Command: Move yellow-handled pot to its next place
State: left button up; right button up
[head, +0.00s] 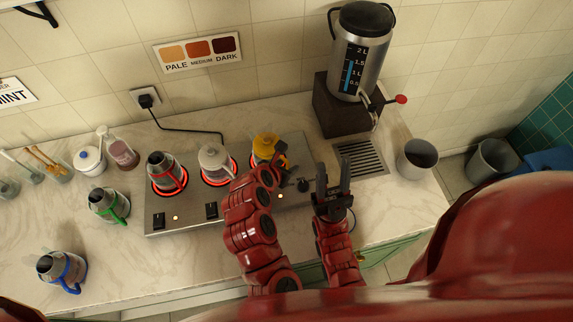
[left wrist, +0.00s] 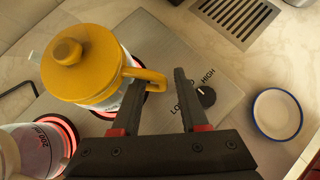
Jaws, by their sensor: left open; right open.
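The yellow-handled pot (head: 265,146), glass with a yellow lid, stands upright on the rightmost glowing ring of the hot plate (head: 189,219). In the left wrist view the pot (left wrist: 82,62) is at the upper left, its yellow handle (left wrist: 150,77) reaching toward my fingers. My left gripper (left wrist: 158,92) is open, with the handle's outer end at or between its fingertips; I cannot tell if they touch. In the head view my left gripper (head: 280,162) partly hides the pot. My right gripper (head: 333,180) is open and empty, pointing up, right of the hot plate.
A white-handled pot (head: 214,160) and a red-handled pot (head: 163,172) stand on the other rings. Green-handled (head: 107,204) and blue-handled (head: 62,268) pots stand left. A water dispenser (head: 357,60) and drain grille (head: 361,159) are right. A blue-rimmed saucer (left wrist: 277,131) lies beside the hot plate.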

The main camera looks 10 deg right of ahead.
pick_arm(q)
jog(key=shift+r, duration=0.15)
jog(key=b+v, duration=0.1)
jog(key=v, duration=0.3)
jog(key=shift+s+a+r, duration=0.15)
jog(key=shift+s+r, duration=0.1)
jog(key=shift+r, duration=0.05)
jog(key=p+v, duration=0.7)
jog(key=p, duration=0.4)
